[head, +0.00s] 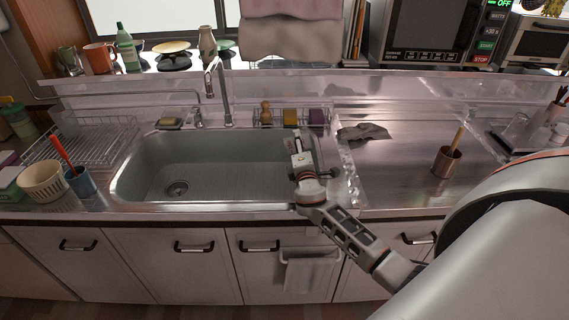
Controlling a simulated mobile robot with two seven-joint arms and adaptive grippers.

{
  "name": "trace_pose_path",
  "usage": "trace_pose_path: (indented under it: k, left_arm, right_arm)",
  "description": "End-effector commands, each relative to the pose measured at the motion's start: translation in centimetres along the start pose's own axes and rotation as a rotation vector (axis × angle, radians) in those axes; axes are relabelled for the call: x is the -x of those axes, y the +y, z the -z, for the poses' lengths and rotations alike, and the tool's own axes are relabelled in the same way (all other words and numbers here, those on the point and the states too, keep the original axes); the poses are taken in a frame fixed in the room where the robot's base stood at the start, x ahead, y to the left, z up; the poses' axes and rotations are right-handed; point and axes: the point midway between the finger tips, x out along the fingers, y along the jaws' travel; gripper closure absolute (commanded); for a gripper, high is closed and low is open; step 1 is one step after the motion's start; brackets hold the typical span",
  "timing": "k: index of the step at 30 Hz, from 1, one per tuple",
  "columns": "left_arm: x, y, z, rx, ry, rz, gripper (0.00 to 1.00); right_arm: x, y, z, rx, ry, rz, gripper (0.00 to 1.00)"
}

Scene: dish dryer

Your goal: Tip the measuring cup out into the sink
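My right arm comes in from the right, and its gripper (298,138) is over the right end of the sink basin (215,165). The fingers point away from me and are small in the view. A small pale, reddish patch shows beside them, but I cannot tell whether it is something held. I cannot clearly make out a measuring cup. The visible basin floor is bare, with a drain at left. My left gripper is not in view.
A faucet (223,95) rises behind the basin. A sponge caddy (290,117) sits at the back edge.

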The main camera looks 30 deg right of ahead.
Motion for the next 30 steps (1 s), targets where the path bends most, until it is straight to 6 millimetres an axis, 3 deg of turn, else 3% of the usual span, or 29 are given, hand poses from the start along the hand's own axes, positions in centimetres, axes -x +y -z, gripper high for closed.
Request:
trace_pose_path:
  k: [30]
  left_arm:
    - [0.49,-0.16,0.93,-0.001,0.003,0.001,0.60]
  right_arm:
    - [0.00,0.58,0.38,0.112,0.000,-0.001,0.85]
